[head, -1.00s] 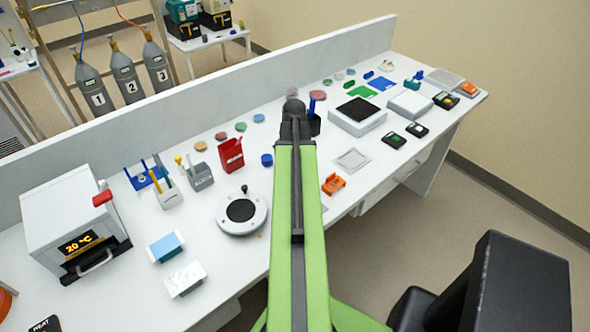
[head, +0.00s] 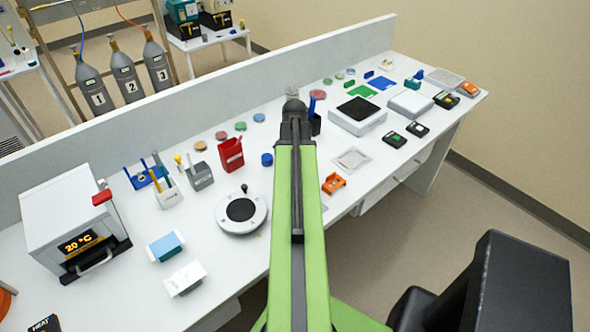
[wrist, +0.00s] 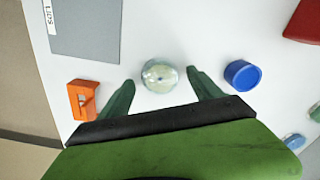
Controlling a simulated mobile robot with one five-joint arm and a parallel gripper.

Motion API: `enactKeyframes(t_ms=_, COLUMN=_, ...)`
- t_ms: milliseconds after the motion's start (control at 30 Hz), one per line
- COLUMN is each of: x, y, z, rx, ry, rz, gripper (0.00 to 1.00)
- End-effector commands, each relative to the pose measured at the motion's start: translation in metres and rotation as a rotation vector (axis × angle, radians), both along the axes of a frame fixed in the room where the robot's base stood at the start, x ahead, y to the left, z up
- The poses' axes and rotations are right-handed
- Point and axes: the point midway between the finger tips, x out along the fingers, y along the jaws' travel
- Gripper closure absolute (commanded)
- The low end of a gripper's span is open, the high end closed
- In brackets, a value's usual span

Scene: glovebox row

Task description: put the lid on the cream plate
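A round, clear, pale dish-like piece (wrist: 160,75) lies on the white bench in the wrist view. It looks glassy with a cream-green tint. I cannot tell whether it is the lid alone or the lid over the cream plate. My gripper (wrist: 162,90) is open, with one green finger on each side of the round piece and a gap to each. Nothing is held. In the head view my arm hides the gripper and this piece. A grey mat (wrist: 85,25) with a label, seemingly "LIDS", is at the upper left of the wrist view.
A blue round cup (wrist: 242,74) stands just right of the right finger. An orange item (wrist: 82,98) lies left of the left finger, near the bench edge. A red holder (head: 231,153) and the round stirrer-like device (head: 241,210) stand left of my arm.

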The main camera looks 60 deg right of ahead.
Motion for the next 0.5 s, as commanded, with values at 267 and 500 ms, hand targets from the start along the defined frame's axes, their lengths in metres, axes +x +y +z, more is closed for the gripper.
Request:
enactKeyframes(t_ms=267, x=0.000, y=0.000, z=0.002, rx=0.000, ry=0.000, rz=0.000, gripper=0.26)
enactKeyframes(t_ms=500, x=0.000, y=0.000, z=0.030, rx=0.000, ry=0.000, rz=0.000, gripper=0.26)
